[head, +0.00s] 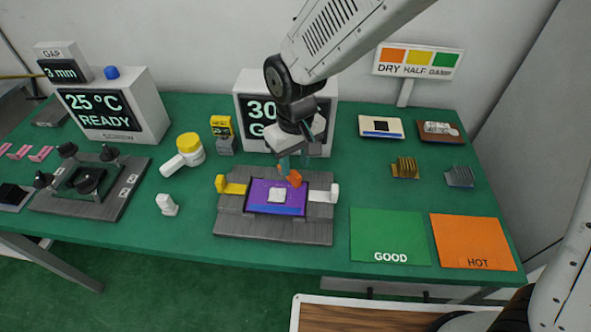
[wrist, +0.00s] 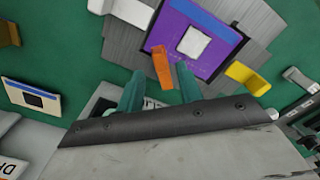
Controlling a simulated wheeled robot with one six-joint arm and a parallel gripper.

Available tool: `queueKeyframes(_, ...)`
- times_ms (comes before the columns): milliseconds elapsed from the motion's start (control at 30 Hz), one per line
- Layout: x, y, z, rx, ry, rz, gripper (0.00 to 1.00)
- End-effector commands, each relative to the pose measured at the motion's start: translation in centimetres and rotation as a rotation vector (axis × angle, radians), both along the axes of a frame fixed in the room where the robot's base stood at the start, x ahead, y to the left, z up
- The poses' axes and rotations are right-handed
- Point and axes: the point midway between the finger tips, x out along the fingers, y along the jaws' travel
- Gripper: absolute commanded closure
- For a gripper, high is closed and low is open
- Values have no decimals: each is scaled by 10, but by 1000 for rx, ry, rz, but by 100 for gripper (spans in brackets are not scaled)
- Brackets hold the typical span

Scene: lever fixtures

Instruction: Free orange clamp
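The orange clamp (head: 295,178) is a small lever at the back edge of the purple board (head: 261,195), which sits in a grey fixture (head: 270,229). In the wrist view the orange clamp (wrist: 162,66) stands up between the teal fingers of my gripper (wrist: 159,72), with a gap on both sides. My gripper (head: 293,163) is open and points down over the back of the fixture. How far the fingertips are above the clamp is hard to tell. A white square chip (head: 277,195) lies on the purple board.
A yellow lever (head: 232,187) is at the fixture's left and a white lever (head: 325,193) at its right. A display box (head: 245,105) stands close behind my gripper. A yellow-capped white tool (head: 186,152) lies to the left. Green GOOD (head: 390,235) and orange HOT (head: 472,240) pads lie clear at right.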

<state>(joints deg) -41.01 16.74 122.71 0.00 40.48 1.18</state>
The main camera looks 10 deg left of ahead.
Motion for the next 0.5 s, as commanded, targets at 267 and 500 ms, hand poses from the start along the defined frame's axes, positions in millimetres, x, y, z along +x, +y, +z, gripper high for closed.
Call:
queueKeyframes(267, -1, -1, -34, -2, 2, -1, 64)
queueKeyframes(500, 0, -1, -37, 0, 0, -1, 64)
